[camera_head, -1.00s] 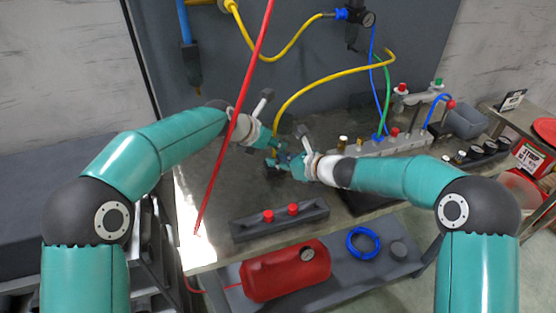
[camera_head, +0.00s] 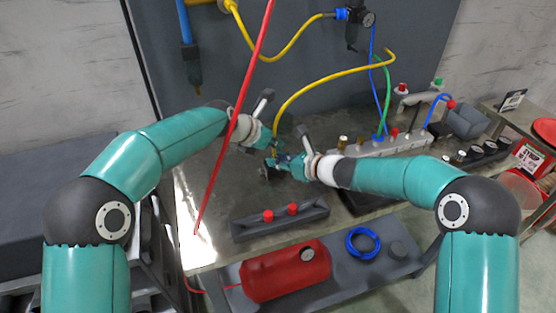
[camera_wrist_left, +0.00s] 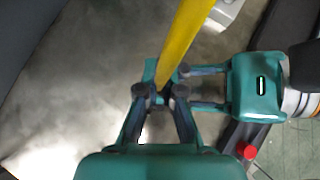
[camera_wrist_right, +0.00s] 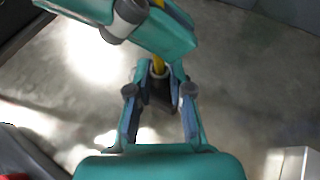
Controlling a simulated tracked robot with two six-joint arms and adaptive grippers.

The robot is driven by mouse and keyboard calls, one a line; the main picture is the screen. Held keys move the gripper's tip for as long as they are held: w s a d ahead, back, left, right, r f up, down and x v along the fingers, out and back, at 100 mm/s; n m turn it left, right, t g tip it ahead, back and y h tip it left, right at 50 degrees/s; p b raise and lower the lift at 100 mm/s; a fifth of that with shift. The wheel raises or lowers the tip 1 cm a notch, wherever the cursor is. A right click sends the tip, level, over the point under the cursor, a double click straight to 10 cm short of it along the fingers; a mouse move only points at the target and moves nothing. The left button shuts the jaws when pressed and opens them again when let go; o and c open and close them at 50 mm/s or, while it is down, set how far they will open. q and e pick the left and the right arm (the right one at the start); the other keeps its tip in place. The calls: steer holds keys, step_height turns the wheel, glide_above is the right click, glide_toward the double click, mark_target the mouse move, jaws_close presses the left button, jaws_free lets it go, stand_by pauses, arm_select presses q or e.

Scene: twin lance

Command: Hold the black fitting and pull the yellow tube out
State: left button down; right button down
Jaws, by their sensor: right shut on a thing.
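The yellow tube (camera_head: 330,75) arches from the back right and comes down to the black fitting (camera_head: 273,173) above the bench. In the right wrist view, the black fitting (camera_wrist_right: 160,92) is between the fingers of my right gripper (camera_wrist_right: 159,92), with the tube entering its top. My right gripper (camera_head: 284,163) is shut on the fitting. My left gripper (camera_head: 273,146) is just above it. In the left wrist view, the yellow tube (camera_wrist_left: 187,40) runs between my left fingertips (camera_wrist_left: 160,92). Whether they press on it is unclear. The tube's lower end is hidden.
A red hose (camera_head: 235,120) hangs in front of my left arm. A grey block with red buttons (camera_head: 280,217) stands at the bench's front. A valve manifold (camera_head: 385,146) stands right of the grippers. A red tank (camera_head: 286,271) and blue coil (camera_head: 363,242) are below.

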arm_select(q)
steer(key=shift+r, duration=0.65)
arm_select(e)
steer(key=shift+f, duration=0.25)
stand_by(0.5)
arm_select(q)
steer(key=shift+r, duration=3.15)
arm_select(e)
steer(key=c, duration=1)
jaws_free()
arm_select(q)
steer(key=shift+f, duration=0.1)
arm_select(e)
steer(key=shift+s+d+r, duration=0.3)
steer(key=shift+d, duration=0.15)
steer(key=v, duration=1.1)
steer(key=shift+a+r, duration=0.15)
steer(key=shift+w, duration=0.1)
